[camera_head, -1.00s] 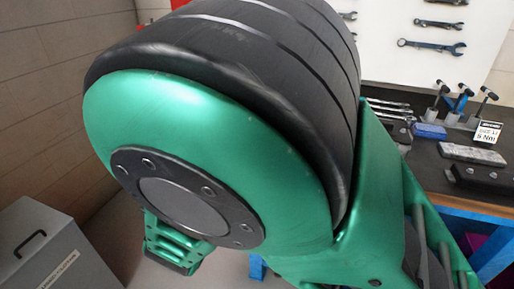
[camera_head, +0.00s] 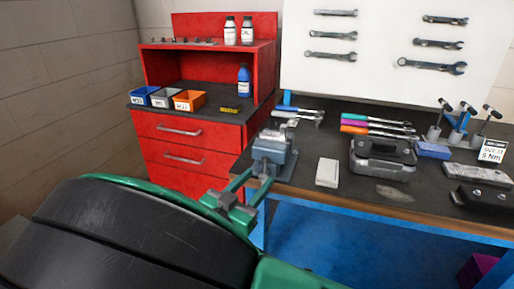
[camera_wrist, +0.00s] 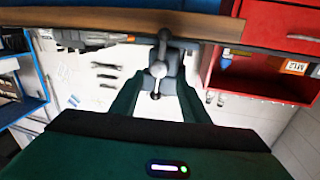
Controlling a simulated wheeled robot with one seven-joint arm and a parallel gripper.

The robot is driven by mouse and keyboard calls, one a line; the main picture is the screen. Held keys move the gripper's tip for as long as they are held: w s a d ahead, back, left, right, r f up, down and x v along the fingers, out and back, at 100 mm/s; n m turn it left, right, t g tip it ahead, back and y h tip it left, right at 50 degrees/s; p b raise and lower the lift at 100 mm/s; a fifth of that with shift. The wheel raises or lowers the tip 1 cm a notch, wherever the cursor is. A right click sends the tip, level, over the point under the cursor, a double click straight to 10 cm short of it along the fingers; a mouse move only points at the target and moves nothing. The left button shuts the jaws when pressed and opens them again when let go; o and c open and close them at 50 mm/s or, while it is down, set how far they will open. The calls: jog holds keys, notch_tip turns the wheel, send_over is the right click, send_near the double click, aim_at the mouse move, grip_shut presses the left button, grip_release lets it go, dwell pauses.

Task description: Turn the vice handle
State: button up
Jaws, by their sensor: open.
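The blue-grey vice (camera_head: 272,153) is mounted at the left front corner of the workbench. In the wrist view its body (camera_wrist: 173,66) appears beyond my fingers, with the picture upside down. The vice handle (camera_wrist: 158,69) shows there as a grey bar with ball ends, lying between my two green fingers. My gripper (camera_head: 252,181) is open at the front of the vice, and it also shows in the wrist view (camera_wrist: 156,82). A gap shows on each side of the handle. In the head view I cannot make out the handle clearly among the fingers.
The workbench (camera_head: 400,207) holds a white box (camera_head: 327,172), a dark case (camera_head: 383,158) and several tools. A red cabinet (camera_head: 190,150) with small bins stands left of the vice. Wrenches hang on the white board (camera_head: 390,80). My arm covers the lower left.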

aim_at(265, 175)
jog(key=shift+x, duration=1.5)
